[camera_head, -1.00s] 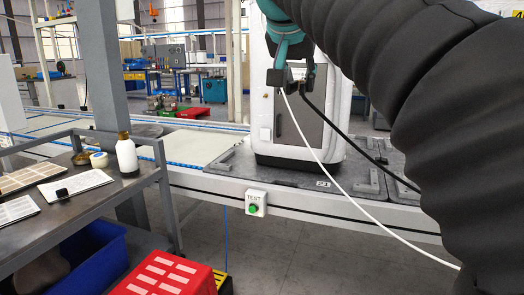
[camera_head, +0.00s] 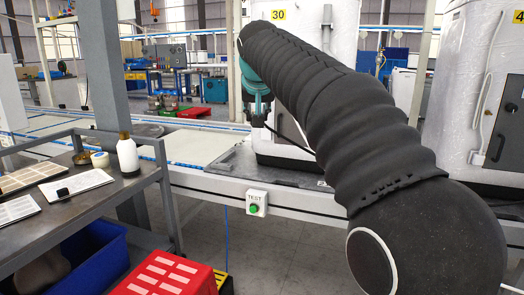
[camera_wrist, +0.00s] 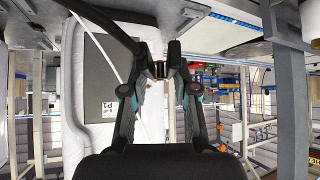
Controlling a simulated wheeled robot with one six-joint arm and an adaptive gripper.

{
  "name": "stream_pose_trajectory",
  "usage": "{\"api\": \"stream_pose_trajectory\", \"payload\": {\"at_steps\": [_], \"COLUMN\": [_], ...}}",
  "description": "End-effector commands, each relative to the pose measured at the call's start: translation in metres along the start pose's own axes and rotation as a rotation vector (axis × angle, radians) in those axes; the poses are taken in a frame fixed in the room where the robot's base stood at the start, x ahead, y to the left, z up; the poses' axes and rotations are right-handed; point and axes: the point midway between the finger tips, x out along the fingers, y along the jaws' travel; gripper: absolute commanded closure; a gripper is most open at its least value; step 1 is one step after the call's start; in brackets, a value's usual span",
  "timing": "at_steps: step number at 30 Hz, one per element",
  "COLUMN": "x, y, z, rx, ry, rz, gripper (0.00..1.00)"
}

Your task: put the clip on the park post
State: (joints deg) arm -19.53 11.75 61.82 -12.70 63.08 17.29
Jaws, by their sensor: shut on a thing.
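My gripper (camera_head: 258,118) hangs in front of the white appliance on the line, partly hidden by my own arm. In the wrist view my gripper (camera_wrist: 166,68) is shut on a small dark piece with brass-coloured bits, which I take for the clip (camera_wrist: 160,70); its shape is mostly hidden by the fingers. A black cable (camera_wrist: 100,18) runs up to the fingertips, and a white cable passes behind them. The clip is held clear of the appliance's dark panel (camera_wrist: 110,85). I cannot make out which thing is the park post.
A grey cart (camera_head: 88,228) on the left holds a white bottle (camera_head: 127,155) and flat trays. A red crate (camera_head: 165,273) and a blue bin (camera_head: 95,262) stand low. A green TEST button (camera_head: 254,208) sits on the line's front rail.

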Motion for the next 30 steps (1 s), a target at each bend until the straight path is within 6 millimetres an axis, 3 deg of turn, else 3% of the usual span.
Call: {"api": "stream_pose_trajectory", "payload": {"at_steps": [3, 8, 15, 18, 24, 28, 30], "x": [0.055, 0.126, 0.218, 0.248, 0.288, 0.307, 0.31], "y": [0.002, 0.015, 0.052, 0.073, 0.116, 0.146, 0.155], "z": [0.021, 0.059, 0.136, 0.172, 0.235, 0.267, 0.269], "rx": [-0.03, -0.061, -0.069, -0.059, -0.02, 0.011, 0.021], "ry": [-0.01, -0.01, -0.01, -0.01, -0.006, -0.005, 0.0], "rz": [-0.028, -0.059, -0.069, -0.058, -0.018, 0.015, 0.025], "gripper": [0.96, 0.96, 0.96, 0.96, 0.96, 0.96, 0.96]}}
